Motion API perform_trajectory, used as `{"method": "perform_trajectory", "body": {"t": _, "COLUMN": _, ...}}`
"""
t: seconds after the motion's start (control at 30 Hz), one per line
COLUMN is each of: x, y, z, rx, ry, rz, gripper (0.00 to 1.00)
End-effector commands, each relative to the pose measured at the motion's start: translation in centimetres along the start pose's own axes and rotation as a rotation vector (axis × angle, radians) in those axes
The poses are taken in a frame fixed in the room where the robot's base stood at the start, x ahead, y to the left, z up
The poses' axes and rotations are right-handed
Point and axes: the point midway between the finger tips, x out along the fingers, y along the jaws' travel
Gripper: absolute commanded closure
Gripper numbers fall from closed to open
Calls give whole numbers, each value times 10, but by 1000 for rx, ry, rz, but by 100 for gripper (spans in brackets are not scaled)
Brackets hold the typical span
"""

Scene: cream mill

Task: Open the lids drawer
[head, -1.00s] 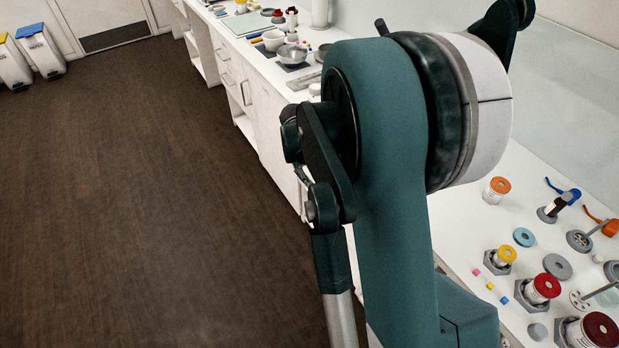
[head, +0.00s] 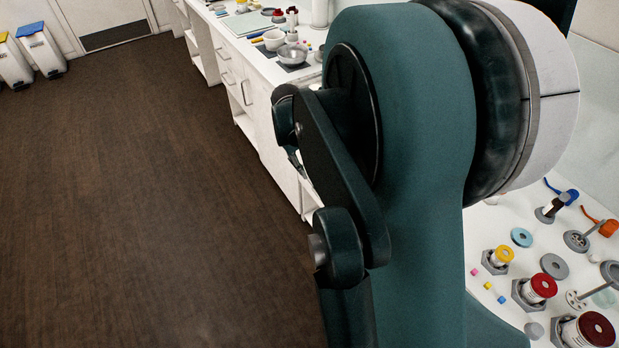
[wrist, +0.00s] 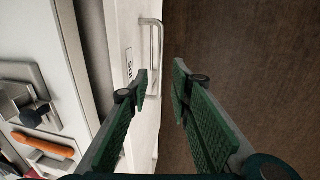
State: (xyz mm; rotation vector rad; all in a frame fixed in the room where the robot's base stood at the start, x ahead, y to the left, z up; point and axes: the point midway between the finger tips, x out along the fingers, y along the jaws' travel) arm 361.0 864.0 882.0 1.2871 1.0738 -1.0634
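In the wrist view, a white drawer front (wrist: 118,22) carries a small label that I cannot read clearly and a silver bar handle (wrist: 153,40). I cannot tell from the label whether this is the lids drawer, or whether it stands slightly out. My gripper (wrist: 160,80) is open, its green padded fingers spread. The handle's bar shows in the space between the fingertips, nearer the left finger. I see no clear contact, and its depth relative to the tips is hard to judge. In the head view my arm hides the gripper and this handle.
In the wrist view, the counter top with an orange-handled tool (wrist: 42,144) lies left, and brown floor is right. In the head view, bottles and discs stand on the counter (head: 490,222) right of my arm. Open floor (head: 150,200) fills the left; bins (head: 40,48) stand far back.

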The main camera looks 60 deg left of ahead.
Motion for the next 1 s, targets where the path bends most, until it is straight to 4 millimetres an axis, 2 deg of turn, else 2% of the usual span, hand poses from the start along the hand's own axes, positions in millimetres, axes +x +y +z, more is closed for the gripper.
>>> {"method": "perform_trajectory", "body": {"t": 0.27, "x": 12, "y": 0, "z": 0, "rx": 0, "ry": 0, "rz": 0, "gripper": 78}}
{"method": "perform_trajectory", "body": {"t": 0.7, "x": 61, "y": 0, "z": 0, "rx": 0, "ry": 0, "rz": 0, "gripper": 78}}
{"method": "perform_trajectory", "body": {"t": 1.0, "x": 78, "y": 0, "z": 0, "rx": 0, "ry": 0, "rz": 0, "gripper": 78}}
